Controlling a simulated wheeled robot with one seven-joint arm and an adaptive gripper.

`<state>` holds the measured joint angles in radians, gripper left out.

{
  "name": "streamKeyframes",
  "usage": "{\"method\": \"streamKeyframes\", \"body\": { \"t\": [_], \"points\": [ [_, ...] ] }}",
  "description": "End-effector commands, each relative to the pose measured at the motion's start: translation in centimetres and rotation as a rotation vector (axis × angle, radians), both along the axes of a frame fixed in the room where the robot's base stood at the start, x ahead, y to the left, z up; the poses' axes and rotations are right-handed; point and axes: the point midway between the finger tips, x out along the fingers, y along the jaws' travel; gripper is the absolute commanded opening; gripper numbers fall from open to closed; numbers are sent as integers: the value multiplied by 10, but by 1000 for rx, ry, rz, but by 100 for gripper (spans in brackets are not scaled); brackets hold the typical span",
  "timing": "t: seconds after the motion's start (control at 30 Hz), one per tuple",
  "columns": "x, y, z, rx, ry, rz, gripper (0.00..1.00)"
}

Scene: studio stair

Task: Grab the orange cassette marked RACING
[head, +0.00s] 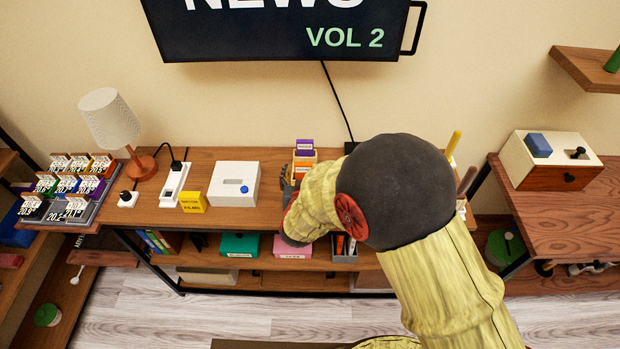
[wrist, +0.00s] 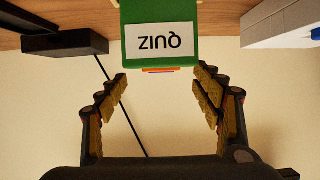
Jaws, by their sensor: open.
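In the wrist view, a green cassette (wrist: 160,54) with an upside-down white label reading QUIZ is between and just beyond my fingers. A thin orange edge (wrist: 163,71) shows past it. My gripper (wrist: 160,84) is open and empty, facing the stack. In the head view my arm hides most of the gripper and the stack's lower part.
A dark box (wrist: 65,43) and a pale block (wrist: 278,25) flank the green cassette in the wrist view. A screen (head: 285,30) hangs above.

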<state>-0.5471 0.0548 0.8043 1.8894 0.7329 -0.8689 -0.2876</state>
Motion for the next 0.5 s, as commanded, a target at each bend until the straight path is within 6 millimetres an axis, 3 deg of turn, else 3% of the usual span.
{"method": "streamKeyframes", "body": {
  "t": [0.27,0.5],
  "points": [
    [21,-1,-11,1,0,0,67],
    [51,-2,-28,1,1,0,67]
  ]
}}
